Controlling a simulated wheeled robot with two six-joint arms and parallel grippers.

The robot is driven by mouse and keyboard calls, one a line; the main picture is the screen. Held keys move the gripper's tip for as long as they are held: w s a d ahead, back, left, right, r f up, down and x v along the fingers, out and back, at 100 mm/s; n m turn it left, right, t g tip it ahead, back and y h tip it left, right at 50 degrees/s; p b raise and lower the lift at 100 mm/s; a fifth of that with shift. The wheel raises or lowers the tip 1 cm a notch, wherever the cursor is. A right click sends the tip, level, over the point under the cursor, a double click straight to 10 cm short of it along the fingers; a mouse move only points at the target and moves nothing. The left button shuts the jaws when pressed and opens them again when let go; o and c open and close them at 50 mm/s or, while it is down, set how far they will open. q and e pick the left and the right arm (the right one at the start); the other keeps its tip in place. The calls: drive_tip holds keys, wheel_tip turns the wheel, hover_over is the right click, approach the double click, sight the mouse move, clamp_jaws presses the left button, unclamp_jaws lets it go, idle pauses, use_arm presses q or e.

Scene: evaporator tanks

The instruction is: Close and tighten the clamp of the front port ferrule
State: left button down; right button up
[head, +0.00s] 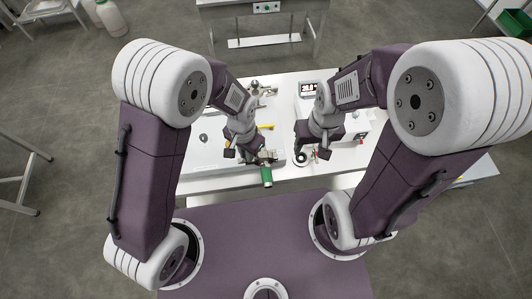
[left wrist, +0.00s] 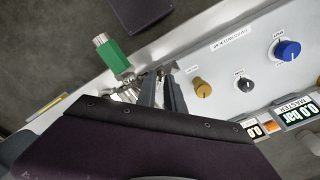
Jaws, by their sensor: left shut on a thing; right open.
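My left gripper (head: 260,157) is at the front edge of the white bench unit. In the left wrist view its two dark fingers (left wrist: 161,92) are shut on a shiny metal part, which looks like the clamp (left wrist: 128,86); the fingers and wrist housing hide much of it. A green cylinder with a metal end (left wrist: 112,53) sticks out beside the metal fittings and also shows just below the gripper in the head view (head: 267,176). The ferrule faces cannot be made out. My right gripper (head: 318,153) is open, to the right of the left one, over the bench.
A panel beside the left fingers carries a brown knob (left wrist: 202,87), a black knob (left wrist: 245,83), a blue knob (left wrist: 287,50) and small displays (left wrist: 296,115). A display box (head: 309,89) stands at the back of the bench. Bare white bench surface (head: 200,160) lies left of my left gripper.

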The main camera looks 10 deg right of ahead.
use_arm(q)
drive_tip(key=shift+w, duration=0.1)
drive_tip(key=shift+m, duration=1.1)
drive_tip(key=shift+m+p, duration=0.35)
drive_tip(key=shift+m, duration=0.75)
drive_tip(key=shift+r+m, duration=0.1)
drive_tip(key=shift+m, duration=1)
